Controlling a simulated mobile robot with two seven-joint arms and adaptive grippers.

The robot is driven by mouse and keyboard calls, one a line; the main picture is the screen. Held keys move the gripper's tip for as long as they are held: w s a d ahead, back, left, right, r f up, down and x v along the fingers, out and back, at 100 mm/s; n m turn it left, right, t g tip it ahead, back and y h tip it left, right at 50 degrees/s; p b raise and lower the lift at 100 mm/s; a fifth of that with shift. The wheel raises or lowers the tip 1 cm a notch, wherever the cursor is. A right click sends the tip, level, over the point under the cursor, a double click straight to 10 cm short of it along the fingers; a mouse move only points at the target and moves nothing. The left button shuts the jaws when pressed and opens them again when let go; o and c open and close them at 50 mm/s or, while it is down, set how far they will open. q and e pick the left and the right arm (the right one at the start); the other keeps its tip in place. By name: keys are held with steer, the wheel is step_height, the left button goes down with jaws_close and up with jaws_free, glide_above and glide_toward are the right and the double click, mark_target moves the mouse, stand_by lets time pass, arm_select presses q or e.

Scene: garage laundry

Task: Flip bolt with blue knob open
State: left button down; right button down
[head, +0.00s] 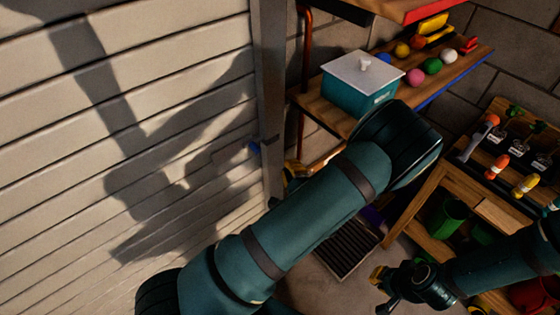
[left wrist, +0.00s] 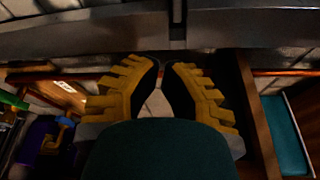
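The blue knob (head: 254,148) is small and sits at the edge of the slatted garage door, by the metal post. A dark bolt piece (head: 269,140) shows beside it on the post; its exact position is hard to tell. My left gripper (head: 292,172) is just right of the post, slightly below the knob and apart from it, partly hidden by my arm. In the left wrist view its yellow-backed fingers (left wrist: 161,66) have their tips nearly together with nothing between them. The knob is not visible there. My right gripper (head: 379,291) is low at right, empty, fingers apart.
The metal post (head: 270,70) stands beside the garage door (head: 130,60). A teal lidded box (head: 360,90) and coloured balls stand on a wooden shelf at right. A wooden workbench (head: 425,190) with tools is below. A dark floor grate (head: 347,245) lies between.

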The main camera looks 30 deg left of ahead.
mark_target(267, 147)
arm_select(q)
steer(key=x, duration=0.9)
steer(key=shift+s+a, duration=0.1)
steer(key=shift+a, duration=0.15)
steer(key=s, duration=0.2)
steer(key=s+a+r, duration=0.1)
steer(key=shift+s+a, duration=0.1)
steer(key=shift+s, duration=0.1)
steer(key=shift+s, duration=0.1)
